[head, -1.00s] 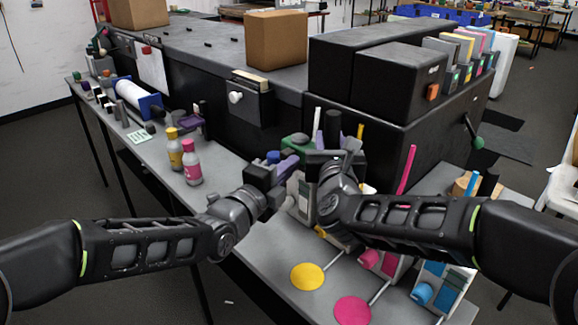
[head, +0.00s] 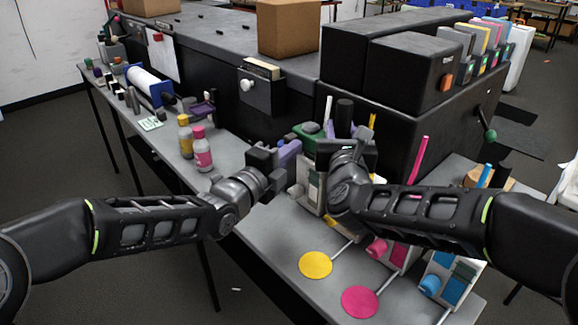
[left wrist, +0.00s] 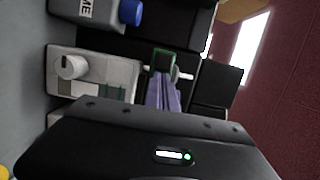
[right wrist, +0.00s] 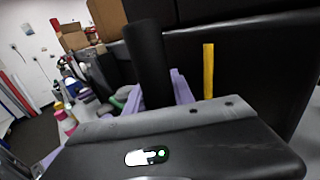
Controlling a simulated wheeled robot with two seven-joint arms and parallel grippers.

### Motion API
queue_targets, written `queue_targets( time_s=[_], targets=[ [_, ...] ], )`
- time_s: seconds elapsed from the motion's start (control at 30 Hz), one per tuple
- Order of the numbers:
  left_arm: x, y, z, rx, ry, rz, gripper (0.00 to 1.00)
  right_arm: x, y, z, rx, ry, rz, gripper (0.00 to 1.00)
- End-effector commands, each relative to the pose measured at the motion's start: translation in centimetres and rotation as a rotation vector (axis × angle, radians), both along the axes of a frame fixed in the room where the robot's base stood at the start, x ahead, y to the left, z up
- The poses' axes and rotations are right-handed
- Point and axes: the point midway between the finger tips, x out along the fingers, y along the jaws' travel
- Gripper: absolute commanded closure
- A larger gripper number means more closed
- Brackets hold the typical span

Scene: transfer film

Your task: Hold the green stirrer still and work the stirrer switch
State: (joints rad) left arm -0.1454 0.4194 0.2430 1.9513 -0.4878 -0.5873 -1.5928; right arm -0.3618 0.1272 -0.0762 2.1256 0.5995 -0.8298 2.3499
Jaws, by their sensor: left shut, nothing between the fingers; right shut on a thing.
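The green stirrer shows its green top (head: 306,133) and pale body (head: 312,185) in the head view, partly hidden by both my grippers. In the left wrist view a pale body (left wrist: 105,70) with a round knob (left wrist: 72,66) and a green-edged part (left wrist: 163,60) show. My left gripper (head: 290,153) is shut and empty beside the stirrer; its purple fingers (left wrist: 164,92) point at the green-edged part. Contact is unclear. My right gripper (right wrist: 160,92) has its purple fingers on either side of a black cylinder (right wrist: 146,55). I cannot tell which part is the switch.
Yellow (head: 315,265) and magenta (head: 360,301) discs lie on the bench front. Magenta (head: 377,248) and blue (head: 430,286) knobs are at right. Yellow (head: 185,136) and pink (head: 202,150) bottles stand left.

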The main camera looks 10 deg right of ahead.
Motion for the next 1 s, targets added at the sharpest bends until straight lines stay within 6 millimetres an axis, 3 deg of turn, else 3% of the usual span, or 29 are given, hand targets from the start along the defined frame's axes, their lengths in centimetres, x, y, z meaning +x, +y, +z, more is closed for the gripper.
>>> queue_targets(
  time_s=[0.27, 0.5, 0.7, 1.0],
  targets=[
    [-3.3, -2.6, 0.1, 0.002, -0.001, -0.009, 1.0, 0.0, -0.1, 0.1, 0.0, -0.001, -0.003, 1.0],
    [-7.2, 1.3, 0.1, 0.002, -0.004, -0.002, 1.0, 0.0, -0.1, 0.0, 0.0, -0.001, -0.002, 1.0],
    [-9.8, 3.3, 0.1, 0.002, -0.004, -0.004, 1.0, 0.0, -0.1, 0.1, 0.0, -0.001, -0.002, 1.0],
    [-10.8, 4.1, 0.1, 0.001, -0.002, -0.005, 1.0, 0.0, -0.1, 0.1, 0.0, -0.001, -0.002, 1.0]
  ],
)
